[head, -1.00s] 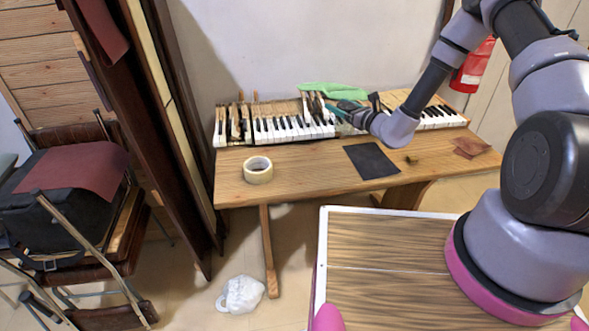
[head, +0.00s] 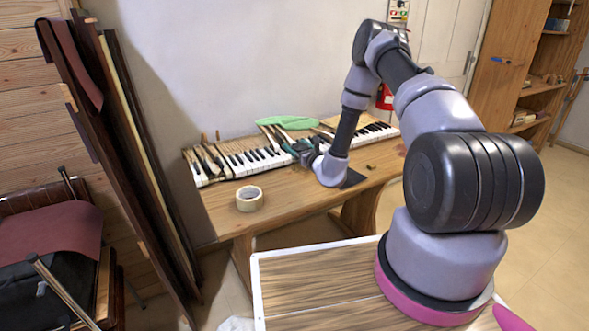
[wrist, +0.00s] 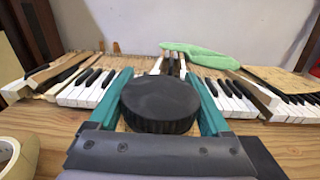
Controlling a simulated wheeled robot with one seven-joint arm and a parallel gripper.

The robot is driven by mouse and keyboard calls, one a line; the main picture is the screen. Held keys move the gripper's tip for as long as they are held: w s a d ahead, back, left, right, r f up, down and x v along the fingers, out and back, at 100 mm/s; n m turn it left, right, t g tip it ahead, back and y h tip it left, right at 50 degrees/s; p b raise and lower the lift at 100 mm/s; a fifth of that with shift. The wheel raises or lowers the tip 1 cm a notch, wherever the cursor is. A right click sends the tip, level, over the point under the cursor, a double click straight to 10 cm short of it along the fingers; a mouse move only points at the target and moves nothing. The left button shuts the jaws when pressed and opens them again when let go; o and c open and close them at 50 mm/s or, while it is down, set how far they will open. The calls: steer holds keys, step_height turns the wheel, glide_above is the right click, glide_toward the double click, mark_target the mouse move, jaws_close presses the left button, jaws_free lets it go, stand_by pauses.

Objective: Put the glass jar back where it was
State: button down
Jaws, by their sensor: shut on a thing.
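The glass jar shows in the wrist view only as a round black ribbed lid (wrist: 160,104) between my gripper's teal fingers. The glass below the lid is hidden. My gripper (wrist: 160,75) is shut on the jar. In the head view my gripper (head: 298,150) is over the back of the wooden table (head: 285,207), in front of the piano keys (head: 250,158). The jar cannot be made out there. Whether its base touches the table cannot be told.
A tape roll (head: 249,199) stands on the table to the left of my gripper, and its edge shows in the wrist view (wrist: 14,155). A dark sheet (head: 353,178) lies partly hidden behind my arm.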

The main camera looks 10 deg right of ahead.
steer(key=shift+f, duration=2.9)
steer(key=shift+f, duration=0.1)
jaws_free()
